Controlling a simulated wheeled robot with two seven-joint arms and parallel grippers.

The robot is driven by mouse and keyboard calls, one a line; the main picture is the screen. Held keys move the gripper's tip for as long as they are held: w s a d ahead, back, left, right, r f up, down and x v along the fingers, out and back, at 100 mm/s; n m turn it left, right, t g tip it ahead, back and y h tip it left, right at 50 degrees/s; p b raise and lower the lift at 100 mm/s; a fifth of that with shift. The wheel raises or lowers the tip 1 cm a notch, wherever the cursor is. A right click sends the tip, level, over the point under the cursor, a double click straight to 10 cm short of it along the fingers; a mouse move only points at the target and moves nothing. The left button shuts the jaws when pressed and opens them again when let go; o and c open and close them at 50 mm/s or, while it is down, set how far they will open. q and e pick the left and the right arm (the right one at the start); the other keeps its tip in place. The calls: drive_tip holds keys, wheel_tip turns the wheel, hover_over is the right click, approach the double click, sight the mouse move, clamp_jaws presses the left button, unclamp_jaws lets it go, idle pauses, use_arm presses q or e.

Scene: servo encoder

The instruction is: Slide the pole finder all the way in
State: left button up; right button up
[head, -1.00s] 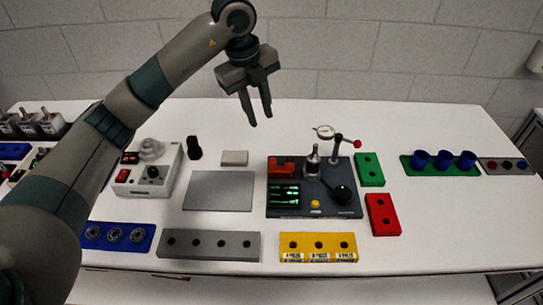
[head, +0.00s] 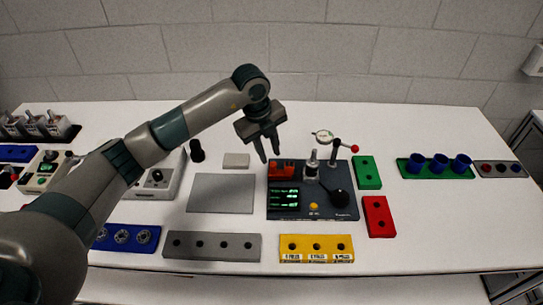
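A dark test unit (head: 340,208) lies on the white table near the middle. An orange-red block (head: 281,171) sits at its back left corner; it may be the pole finder, but I cannot tell for sure. The unit also carries a silver spindle (head: 312,166), a green-trace screen (head: 283,198), a yellow button (head: 314,206) and a black ball knob (head: 339,198). My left gripper (head: 269,158) is open and empty, fingers pointing down, just above and behind the orange-red block. Its fingertips come close to the block in the picture; contact cannot be told. My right gripper is out of view.
A dial gauge (head: 323,136) and a red-tipped lever (head: 354,148) stand at the unit's back right. Green (head: 367,172) and red (head: 378,216) blocks lie on its right. A grey plate (head: 220,194) lies left. Yellow (head: 316,248) and grey (head: 212,246) racks line the front.

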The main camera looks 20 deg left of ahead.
sight(272, 164)
use_arm(q)
drive_tip(key=shift+w+d+f+p, duration=0.1)
drive_tip(key=shift+f+p, duration=0.1)
drive_tip(key=shift+f, duration=0.55)
drive_tip(key=shift+w+d+f+p, duration=0.1)
drive_tip(key=shift+w+f+p, duration=0.1)
drive_tip(key=shift+f, duration=0.6)
drive_tip(key=shift+w+d+f+p, duration=0.1)
drive_tip(key=shift+f+p, duration=0.1)
drive_tip(key=shift+f, duration=0.55)
drive_tip(key=shift+c, duration=0.4)
clamp_jaws()
